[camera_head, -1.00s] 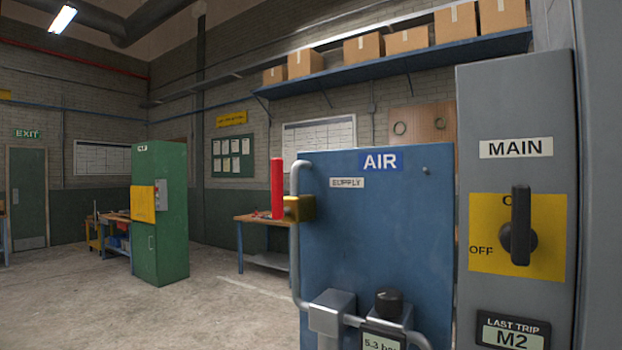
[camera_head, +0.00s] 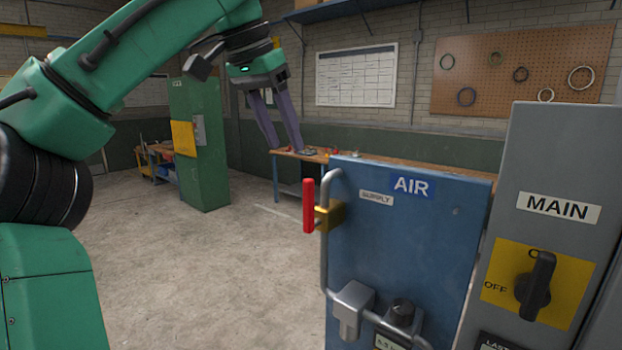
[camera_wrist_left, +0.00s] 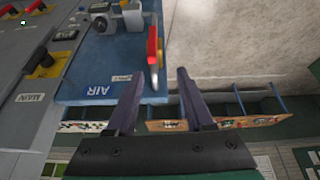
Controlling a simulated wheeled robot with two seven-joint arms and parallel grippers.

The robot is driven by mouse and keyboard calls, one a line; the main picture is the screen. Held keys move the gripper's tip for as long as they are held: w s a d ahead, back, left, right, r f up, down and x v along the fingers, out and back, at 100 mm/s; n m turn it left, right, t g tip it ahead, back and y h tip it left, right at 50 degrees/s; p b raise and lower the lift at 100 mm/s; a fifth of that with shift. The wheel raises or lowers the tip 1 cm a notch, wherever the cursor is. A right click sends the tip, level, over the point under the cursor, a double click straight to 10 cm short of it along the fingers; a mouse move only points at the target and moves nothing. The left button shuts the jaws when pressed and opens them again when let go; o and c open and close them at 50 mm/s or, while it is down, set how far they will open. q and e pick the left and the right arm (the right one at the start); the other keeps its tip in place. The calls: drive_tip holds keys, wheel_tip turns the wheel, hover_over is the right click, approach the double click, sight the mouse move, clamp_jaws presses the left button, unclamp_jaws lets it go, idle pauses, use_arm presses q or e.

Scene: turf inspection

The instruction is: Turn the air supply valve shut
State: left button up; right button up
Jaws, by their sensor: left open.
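The air supply valve has an upright red lever (camera_head: 309,206) on a brass body (camera_head: 330,216). It sits on the grey pipe at the left edge of the blue AIR panel (camera_head: 410,250), and the lever runs parallel to the pipe's vertical stretch. My left gripper (camera_head: 284,149) is open and empty, pointing down, above and slightly left of the lever in the head view. In the left wrist view the red lever (camera_wrist_left: 153,47) shows just beyond and between the open fingertips (camera_wrist_left: 160,74), apart from them. My right gripper is not in view.
A grey MAIN cabinet (camera_head: 555,155) with a black rotary switch (camera_head: 536,287) stands right of the panel. A regulator with a black knob (camera_head: 403,311) sits low on the pipe. A workbench (camera_head: 380,162) and a green cabinet (camera_head: 203,145) stand behind. The floor (camera_head: 210,270) at left is clear.

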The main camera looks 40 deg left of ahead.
sight(305, 188)
use_arm(q)
drive_tip(key=shift+m+g, duration=0.3)
drive_tip(key=x, duration=0.4)
drive_tip(key=d+x, duration=0.1)
drive_tip(key=x, duration=0.1)
drive_tip(key=shift+s+f, duration=0.1)
drive_tip(key=shift+f, duration=0.25)
drive_tip(key=x, duration=0.7)
drive_tip(key=shift+d, duration=0.4)
drive_tip(key=shift+a+f, duration=0.1)
drive_tip(key=shift+a, duration=0.1)
drive_tip(key=c, duration=0.7)
clamp_jaws()
